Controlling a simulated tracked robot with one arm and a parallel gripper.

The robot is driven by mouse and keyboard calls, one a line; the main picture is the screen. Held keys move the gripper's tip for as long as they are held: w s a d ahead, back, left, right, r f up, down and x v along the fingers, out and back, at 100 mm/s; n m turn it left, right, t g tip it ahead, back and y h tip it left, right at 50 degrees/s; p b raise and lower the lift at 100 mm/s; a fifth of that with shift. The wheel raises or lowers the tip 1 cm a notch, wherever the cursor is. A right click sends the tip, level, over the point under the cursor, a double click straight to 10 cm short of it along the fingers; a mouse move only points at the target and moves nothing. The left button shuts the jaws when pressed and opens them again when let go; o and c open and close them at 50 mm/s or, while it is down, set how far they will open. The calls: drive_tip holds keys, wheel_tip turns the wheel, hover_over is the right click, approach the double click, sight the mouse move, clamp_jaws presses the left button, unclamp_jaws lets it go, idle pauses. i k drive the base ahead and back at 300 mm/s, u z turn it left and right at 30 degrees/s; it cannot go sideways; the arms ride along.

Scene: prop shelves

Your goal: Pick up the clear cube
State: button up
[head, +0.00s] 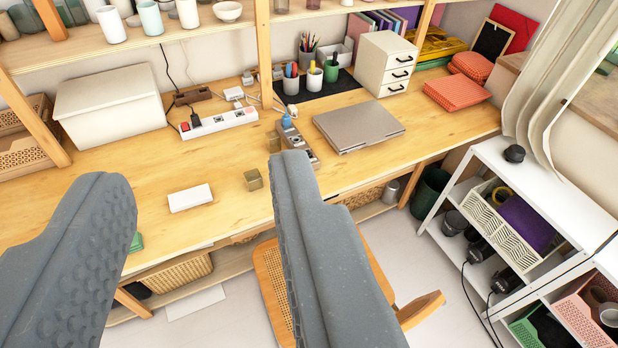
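A small olive-brown, see-through-looking cube (253,180) sits on the wooden desk (150,225) near its front edge, just left of my right finger. A similar small block (274,141) stands a little farther back, close to the tip of the same finger. I cannot tell for sure which of them is the clear cube. My gripper (200,168) is open, its two grey fingers wide apart in the foreground. Nothing is held between them. The right finger covers part of the desk edge and the chair.
A white block (190,198) lies on the desk between the fingers. A power strip (219,122), a closed laptop (358,127), a white box (110,106) and a small drawer unit (386,63) stand farther back. A wooden chair (270,278) is below the desk edge; white shelves stand right.

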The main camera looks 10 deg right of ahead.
sight(254, 180)
drive_tip(key=z, duration=0.3)
drive_tip(key=i, duration=1)
drive_tip(key=u, duration=0.05)
